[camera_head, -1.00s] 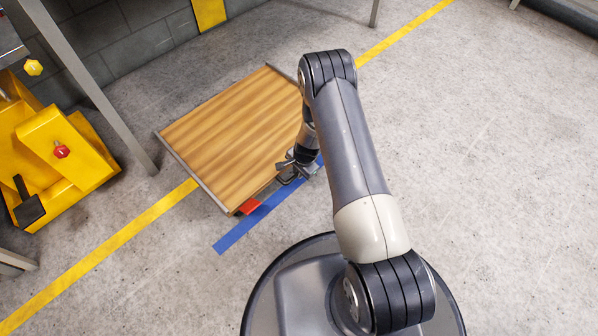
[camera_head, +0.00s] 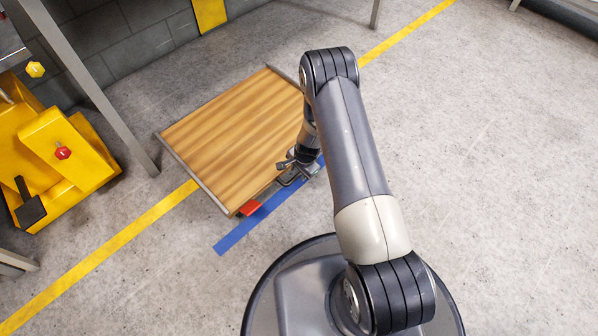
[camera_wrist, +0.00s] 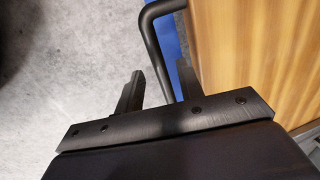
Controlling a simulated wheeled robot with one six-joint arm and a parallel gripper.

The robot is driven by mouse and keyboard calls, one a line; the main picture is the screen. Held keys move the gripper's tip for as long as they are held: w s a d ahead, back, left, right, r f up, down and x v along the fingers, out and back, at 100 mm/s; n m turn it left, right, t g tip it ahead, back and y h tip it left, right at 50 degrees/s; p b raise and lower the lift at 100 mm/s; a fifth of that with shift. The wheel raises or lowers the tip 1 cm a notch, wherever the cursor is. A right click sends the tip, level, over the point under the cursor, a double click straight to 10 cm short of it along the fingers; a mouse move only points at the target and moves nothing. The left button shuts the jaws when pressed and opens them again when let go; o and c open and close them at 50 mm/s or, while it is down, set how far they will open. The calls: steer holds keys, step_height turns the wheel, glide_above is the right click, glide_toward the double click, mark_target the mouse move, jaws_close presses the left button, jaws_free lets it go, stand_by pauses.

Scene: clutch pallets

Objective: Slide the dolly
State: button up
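The dolly (camera_head: 228,135) is a flat wooden deck with grey metal edges, lying low on the floor. Its near edge lies along a blue floor stripe (camera_head: 238,236). A dark bent bar handle (camera_wrist: 157,38) is at that near edge, and the deck (camera_wrist: 255,50) shows at the right of the wrist view. My gripper (camera_head: 288,164) is low at the handle, beside the deck. In the wrist view its two fingers (camera_wrist: 160,70) are apart, with the bar running between them and a gap on the left. Whether a finger touches the bar is unclear.
A red piece (camera_head: 250,207) shows at the dolly's near corner. A yellow machine (camera_head: 65,150) and a grey post (camera_head: 95,90) stand to the left. A block wall is behind. A yellow floor line (camera_head: 110,246) passes under the dolly. The floor at right is clear.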

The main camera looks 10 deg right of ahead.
step_height(320, 180, up, 9)
steer(key=s+d+p, duration=0.1)
steer(key=p, duration=0.2)
steer(key=shift+s, duration=0.25)
steer(key=shift+r, duration=0.1)
steer(key=f+b, duration=0.1)
steer(key=f, duration=0.2)
steer(key=w+f+b, duration=0.1)
steer(key=f+b, duration=0.1)
steer(key=f, duration=0.2)
steer(key=a+f+b, duration=0.1)
steer(key=f, duration=0.2)
steer(key=shift+w+a+f, duration=0.1)
steer(key=shift+w+f, duration=0.2)
steer(key=shift+f, duration=0.1)
steer(key=shift+w+r, duration=0.1)
steer(key=shift+w, duration=0.05)
steer(key=shift+w+a, duration=0.35)
